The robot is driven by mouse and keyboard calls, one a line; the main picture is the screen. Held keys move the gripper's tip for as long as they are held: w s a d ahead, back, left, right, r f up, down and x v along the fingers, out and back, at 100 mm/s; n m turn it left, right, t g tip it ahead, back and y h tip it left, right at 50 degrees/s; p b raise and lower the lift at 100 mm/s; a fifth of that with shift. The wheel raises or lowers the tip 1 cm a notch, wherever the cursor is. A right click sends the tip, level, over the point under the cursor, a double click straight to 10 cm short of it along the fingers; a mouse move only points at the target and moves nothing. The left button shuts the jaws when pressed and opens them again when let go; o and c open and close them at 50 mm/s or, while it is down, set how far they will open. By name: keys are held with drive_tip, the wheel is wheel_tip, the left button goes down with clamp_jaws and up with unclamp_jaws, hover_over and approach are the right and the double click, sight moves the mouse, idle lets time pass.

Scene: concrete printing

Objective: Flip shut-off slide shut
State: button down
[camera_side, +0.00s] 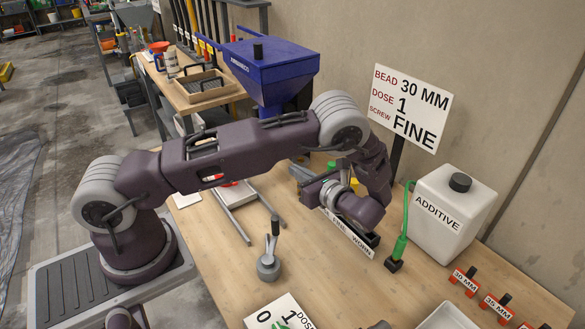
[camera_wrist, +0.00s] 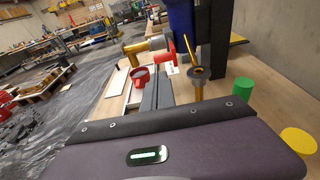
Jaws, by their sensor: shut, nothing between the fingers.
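A red flat handle (camera_wrist: 170,54), which looks like the shut-off slide, stands beside a grey coupling (camera_wrist: 158,42) on a brass outlet pipe (camera_wrist: 134,53) in the wrist view. I cannot tell whether the slide is open or shut. My gripper (camera_wrist: 158,70) is shut and empty, its two dark grey fingers side by side. The fingertips appear close to the red handle; I cannot tell whether they touch. In the side view, my arm hides most of the outlet below the blue hopper (camera_side: 268,70).
A red cup (camera_wrist: 138,75) and an upright brass post (camera_wrist: 197,82) flank the fingers. A green cylinder (camera_wrist: 243,86) is at right. The white additive tank (camera_side: 450,212), sign (camera_side: 410,105) and grey lever (camera_side: 268,265) stand on the wooden table.

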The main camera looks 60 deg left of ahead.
drive_tip(key=a+f, duration=0.2)
drive_tip(key=a, duration=0.9)
drive_tip(key=shift+a+f, duration=0.1)
drive_tip(key=a, duration=0.5)
drive_tip(key=d+r, duration=0.2)
drive_tip(key=d, duration=1.2)
drive_tip(key=shift+d+r, duration=0.15)
drive_tip(key=shift+r, duration=0.25)
